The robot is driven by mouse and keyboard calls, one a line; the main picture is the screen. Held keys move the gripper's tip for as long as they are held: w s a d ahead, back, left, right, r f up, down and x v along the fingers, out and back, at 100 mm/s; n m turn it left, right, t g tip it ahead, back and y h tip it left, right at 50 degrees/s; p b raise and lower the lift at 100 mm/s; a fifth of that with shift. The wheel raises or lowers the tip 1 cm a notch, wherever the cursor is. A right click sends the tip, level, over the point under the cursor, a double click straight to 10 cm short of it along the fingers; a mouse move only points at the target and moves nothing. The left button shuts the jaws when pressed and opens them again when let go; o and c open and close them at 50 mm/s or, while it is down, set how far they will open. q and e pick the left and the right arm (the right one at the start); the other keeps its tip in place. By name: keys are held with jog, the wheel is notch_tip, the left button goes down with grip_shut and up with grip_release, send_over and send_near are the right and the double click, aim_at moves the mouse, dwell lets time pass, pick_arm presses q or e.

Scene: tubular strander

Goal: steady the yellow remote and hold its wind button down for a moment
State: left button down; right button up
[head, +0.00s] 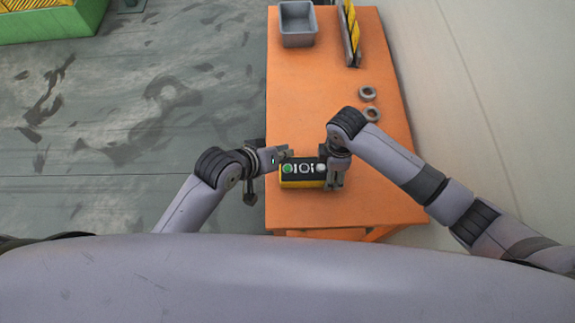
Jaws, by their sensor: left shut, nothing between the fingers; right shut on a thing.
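The yellow remote (298,184) lies near the front left part of the orange table. Its dark top panel carries a green button (288,169), a ring-shaped dark control in the middle and a pale button (321,167) at the right. My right gripper (333,182) is shut on the remote's right end. My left gripper (286,154) is shut and empty, with its tips at the remote's back left edge, close to the green button. I cannot tell whether the tips touch the remote. Button labels are too small to read.
The orange table (300,110) is clear in the middle. A grey bin (297,38) and a rack with yellow plates (350,30) stand at its back. Two grey rings (368,93) lie behind my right wrist. A green crate (50,24) is at the far left.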

pick_arm(q)
jog(key=shift+r, duration=1.2)
pick_arm(e)
jog(key=o, duration=1.5)
jog(key=shift+o, duration=0.2)
notch_tip(320, 180, up, 12)
